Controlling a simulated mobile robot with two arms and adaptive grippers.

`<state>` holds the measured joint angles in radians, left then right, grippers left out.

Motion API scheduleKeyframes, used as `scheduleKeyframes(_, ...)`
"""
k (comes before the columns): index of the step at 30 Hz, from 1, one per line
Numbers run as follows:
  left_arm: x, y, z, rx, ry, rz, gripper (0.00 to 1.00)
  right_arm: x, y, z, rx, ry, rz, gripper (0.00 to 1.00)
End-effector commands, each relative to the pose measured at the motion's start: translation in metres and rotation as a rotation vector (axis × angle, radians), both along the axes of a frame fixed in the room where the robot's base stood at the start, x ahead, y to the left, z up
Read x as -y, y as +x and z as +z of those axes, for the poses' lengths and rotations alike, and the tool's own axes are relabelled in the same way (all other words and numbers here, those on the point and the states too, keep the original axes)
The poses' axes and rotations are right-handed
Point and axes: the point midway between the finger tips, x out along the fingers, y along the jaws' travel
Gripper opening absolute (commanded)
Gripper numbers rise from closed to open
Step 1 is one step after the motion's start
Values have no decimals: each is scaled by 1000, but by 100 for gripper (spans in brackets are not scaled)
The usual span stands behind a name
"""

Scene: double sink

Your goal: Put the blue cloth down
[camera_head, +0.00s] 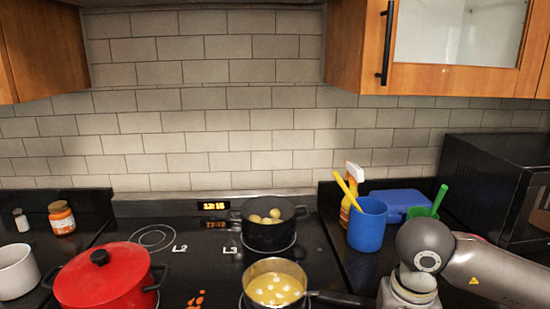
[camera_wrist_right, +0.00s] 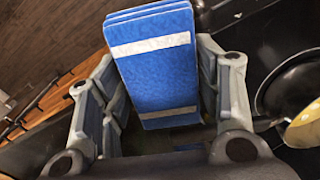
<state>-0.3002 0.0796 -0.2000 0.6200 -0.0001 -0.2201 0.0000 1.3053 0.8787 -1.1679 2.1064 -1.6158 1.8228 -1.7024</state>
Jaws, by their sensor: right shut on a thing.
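The blue cloth (camera_wrist_right: 158,75) is a thick folded stack with white stripes, seen in the right wrist view. My right gripper (camera_wrist_right: 157,95) is shut on it, with one finger at each side, and the cloth sticks out beyond the fingers. The cloth and the right gripper are out of the head view, where only my right arm shows at the lower right. My left gripper is in neither view.
A saucepan with yellow contents (camera_head: 275,288) and a black pot (camera_head: 268,232) stand on the stove, with a red lidded pot (camera_head: 103,279) at left. A blue cup (camera_head: 367,226), spray bottle (camera_head: 351,188), flat blue object (camera_head: 398,199) and black microwave (camera_head: 489,180) are at right.

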Motion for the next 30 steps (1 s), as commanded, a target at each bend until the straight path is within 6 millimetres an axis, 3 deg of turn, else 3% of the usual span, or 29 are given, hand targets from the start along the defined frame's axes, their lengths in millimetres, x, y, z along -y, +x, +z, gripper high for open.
scheduleKeyframes(7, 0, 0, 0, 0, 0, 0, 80, -5, 1, -3, 2, -2, 216, 31)
scheduleKeyframes(17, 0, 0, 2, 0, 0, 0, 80, -5, 1, -2, 2, -1, 240, 31)
scheduleKeyframes(23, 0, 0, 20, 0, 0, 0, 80, 3, 0, 13, 1, 7, 58, 31)
scheduleKeyframes(30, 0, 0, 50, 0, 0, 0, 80, 26, -3, 41, -1, 11, -370, 31)
